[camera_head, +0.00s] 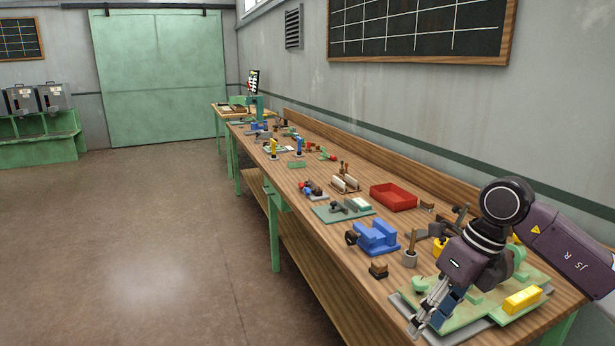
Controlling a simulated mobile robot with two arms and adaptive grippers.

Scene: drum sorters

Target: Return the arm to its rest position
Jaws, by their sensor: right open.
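My right gripper (434,304) is at the lower right, over the near left corner of a green plate on the workbench. It is open, and I see nothing between its fingers. My right arm comes in from the right edge, with its wrist bent down over the near end of the bench. The arm hides part of the green plate (470,313) and some of the parts on it. My left gripper is not in this view.
The long wooden workbench (330,253) carries a yellow block (522,299), a blue vise (376,238), a red tray (393,197) and several small tools. A wall with a chalkboard (420,30) runs along its right side. The floor (130,240) at left is clear.

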